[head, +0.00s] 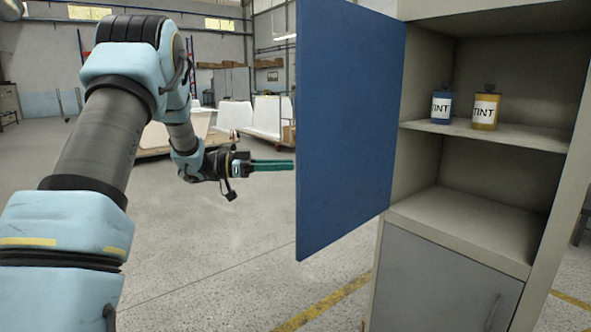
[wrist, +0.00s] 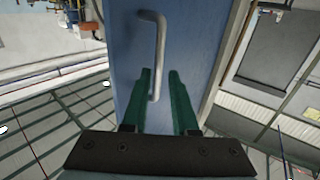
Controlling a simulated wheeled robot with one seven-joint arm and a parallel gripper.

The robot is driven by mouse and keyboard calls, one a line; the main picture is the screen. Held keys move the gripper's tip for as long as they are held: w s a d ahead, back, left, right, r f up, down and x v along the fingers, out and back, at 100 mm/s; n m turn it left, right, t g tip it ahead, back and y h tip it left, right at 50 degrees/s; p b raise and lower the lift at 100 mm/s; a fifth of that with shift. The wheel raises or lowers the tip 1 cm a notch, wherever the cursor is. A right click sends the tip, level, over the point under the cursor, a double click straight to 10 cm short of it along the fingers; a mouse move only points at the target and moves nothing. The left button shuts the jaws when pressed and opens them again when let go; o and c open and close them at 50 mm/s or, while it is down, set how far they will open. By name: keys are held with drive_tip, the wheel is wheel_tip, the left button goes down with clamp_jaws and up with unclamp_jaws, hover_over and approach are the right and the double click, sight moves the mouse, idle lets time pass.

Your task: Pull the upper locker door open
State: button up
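The blue upper locker door (head: 350,120) stands wide open, swung out to the left of the locker (head: 460,220). Its handle does not show in the head view. My gripper (head: 293,165) is beside the door's free edge in the head view, its green fingers pointing at the door. In the wrist view the grey bar handle (wrist: 160,45) stands on the blue door (wrist: 125,45). My gripper (wrist: 160,74) is open there, with a clear gap between its fingers. The handle's near end shows between them, closer to the left finger.
The open compartment has a shelf (head: 520,138) with a blue tint can (head: 442,105) and a yellow tint can (head: 485,108). A grey lower door (head: 435,275) is shut. White tub shells (head: 270,115) stand behind my arm. The floor (head: 220,260) left of the locker is clear.

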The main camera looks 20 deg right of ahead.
drive_tip(key=b+v, duration=0.1)
drive_tip(key=v, duration=0.5)
drive_tip(key=shift+a, duration=0.35)
drive_tip(key=shift+w, duration=0.1)
